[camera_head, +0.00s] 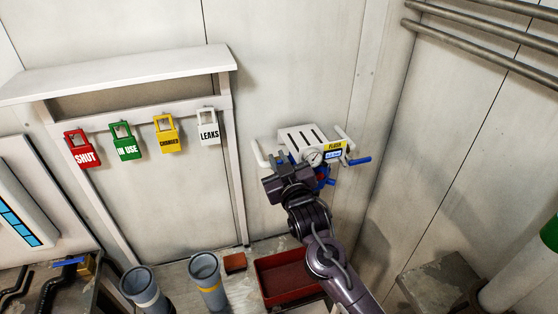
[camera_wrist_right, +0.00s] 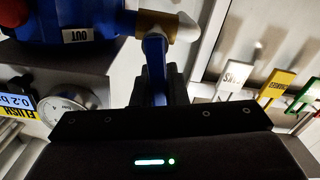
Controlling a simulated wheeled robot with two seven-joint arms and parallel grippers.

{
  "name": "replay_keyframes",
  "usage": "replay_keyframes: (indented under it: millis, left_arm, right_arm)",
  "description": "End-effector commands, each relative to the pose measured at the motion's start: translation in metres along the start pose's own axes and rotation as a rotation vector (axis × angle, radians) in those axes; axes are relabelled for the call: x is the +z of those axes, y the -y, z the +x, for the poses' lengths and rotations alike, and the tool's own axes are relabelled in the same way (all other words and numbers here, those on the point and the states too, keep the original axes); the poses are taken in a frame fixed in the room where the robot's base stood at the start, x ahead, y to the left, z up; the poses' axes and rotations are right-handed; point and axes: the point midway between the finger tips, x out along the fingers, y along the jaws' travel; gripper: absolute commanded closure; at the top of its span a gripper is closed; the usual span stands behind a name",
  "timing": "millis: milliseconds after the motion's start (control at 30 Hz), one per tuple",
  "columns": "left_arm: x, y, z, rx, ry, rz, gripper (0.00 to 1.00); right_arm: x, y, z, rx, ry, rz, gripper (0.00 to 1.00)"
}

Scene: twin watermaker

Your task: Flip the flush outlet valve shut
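The white flush unit (camera_head: 312,140) is on the wall near the corner, with a round gauge (camera_head: 313,157) and a small yellow-and-blue FLUSH display (camera_head: 333,152). In the right wrist view, a blue housing marked OUT (camera_wrist_right: 75,22) joins a brass-coloured valve (camera_wrist_right: 156,22) and a white elbow pipe (camera_wrist_right: 185,28). A blue lever (camera_wrist_right: 153,58) runs from this valve down between the dark fingers of my right gripper (camera_wrist_right: 156,92), which look closed around it. In the head view my right gripper (camera_head: 284,182) hides this lever. My left gripper is out of view.
Another blue lever (camera_head: 360,161) sticks out at the unit's right end. Coloured tags, including the white LEAKS tag (camera_head: 208,130), hang to the left. A red tray (camera_head: 284,277) and grey cups (camera_head: 207,280) stand below. Pipes (camera_head: 480,42) run along the right wall.

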Motion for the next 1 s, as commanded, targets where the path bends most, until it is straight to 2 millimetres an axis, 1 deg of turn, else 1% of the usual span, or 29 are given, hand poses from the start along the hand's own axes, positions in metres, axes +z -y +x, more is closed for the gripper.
replay_keyframes:
  millis: [67,233,400,500,767,800,933,967,1000]
  left_arm:
    - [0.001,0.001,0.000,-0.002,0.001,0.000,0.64]
    - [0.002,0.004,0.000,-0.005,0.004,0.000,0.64]
    - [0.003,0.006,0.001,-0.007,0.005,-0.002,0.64]
    - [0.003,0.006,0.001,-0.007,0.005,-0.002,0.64]
    - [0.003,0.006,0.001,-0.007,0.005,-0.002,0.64]
    - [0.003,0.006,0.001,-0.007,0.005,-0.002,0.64]
    - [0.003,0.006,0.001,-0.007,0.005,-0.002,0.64]
    - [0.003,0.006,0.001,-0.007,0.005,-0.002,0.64]
    - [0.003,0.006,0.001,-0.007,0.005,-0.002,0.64]
  right_arm:
    - [0.000,0.000,0.000,0.000,0.000,0.000,1.00]
    - [0.000,-0.002,0.000,0.001,0.001,0.026,1.00]
    - [0.001,-0.009,0.000,0.002,0.001,0.196,1.00]
    - [0.001,-0.011,0.000,0.001,0.000,0.260,1.00]
    - [0.001,-0.012,0.000,0.001,-0.001,0.273,1.00]
    - [0.001,-0.012,0.000,0.001,-0.001,0.272,0.86]
    - [0.001,-0.012,0.000,0.001,-0.001,0.271,0.69]
    - [0.001,-0.012,0.000,0.002,-0.001,0.271,0.65]
    - [0.001,-0.012,0.000,0.002,-0.001,0.271,0.65]
